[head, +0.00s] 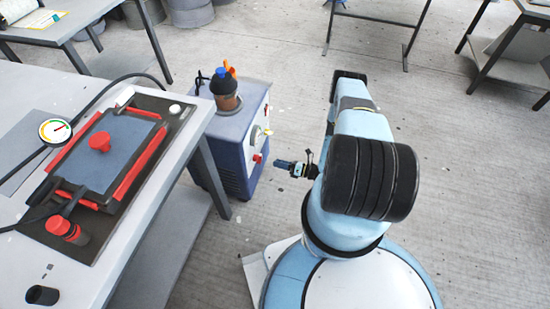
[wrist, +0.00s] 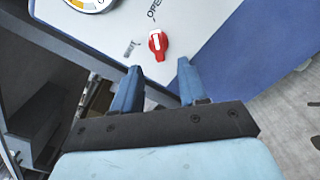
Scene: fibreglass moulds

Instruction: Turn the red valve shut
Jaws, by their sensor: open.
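The red valve (wrist: 158,42) is a small red knob with a white bar, on the pale front panel (wrist: 195,20) of a blue and grey cabinet. Part of the lettering "OPEN" shows above it. In the head view the valve (head: 257,158) is a small red spot on the cabinet's right side. My gripper (wrist: 157,68) is open and empty. In the wrist view its two blue fingers point towards the panel, with the valve beyond the gap between their tips, apart from them. In the head view my gripper (head: 278,164) is just right of the valve.
A gauge (wrist: 90,3) is on the panel. Left is a table (head: 150,235) with a mould (head: 110,150), red knobs and a dial (head: 55,131).

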